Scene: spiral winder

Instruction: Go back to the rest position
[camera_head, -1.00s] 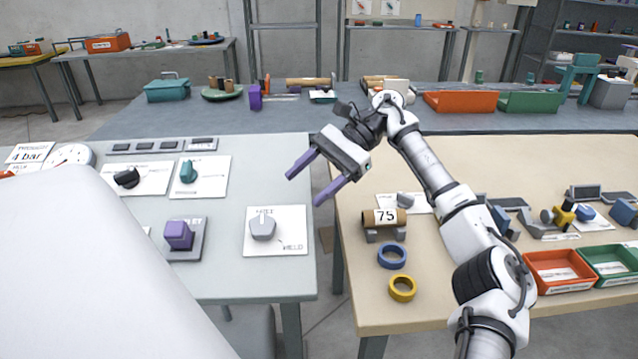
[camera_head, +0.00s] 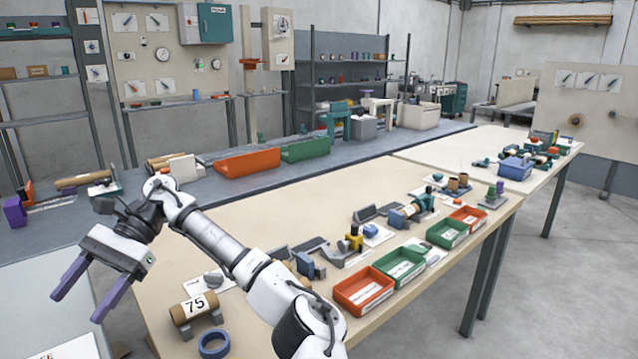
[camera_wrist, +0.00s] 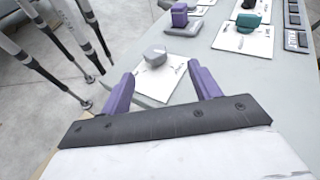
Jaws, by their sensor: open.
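My gripper (camera_head: 84,288) is at the lower left of the head view, its two purple fingers spread apart with nothing between them. It is raised in the air near the gap between the grey table and the wooden-topped table (camera_head: 262,232). In the wrist view my gripper (camera_wrist: 162,88) is also open and empty. Beyond its fingers, a grey knob (camera_wrist: 155,56) stands on a white card on the grey table (camera_wrist: 215,65), apart from the fingers.
A roll marked 75 (camera_head: 194,308) and a blue ring (camera_head: 214,344) lie on the wooden table below my arm. Red (camera_head: 364,290) and green (camera_head: 399,266) trays line its front edge. Orange (camera_head: 247,163) and green (camera_head: 305,149) bins stand behind. Floor at the right is clear.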

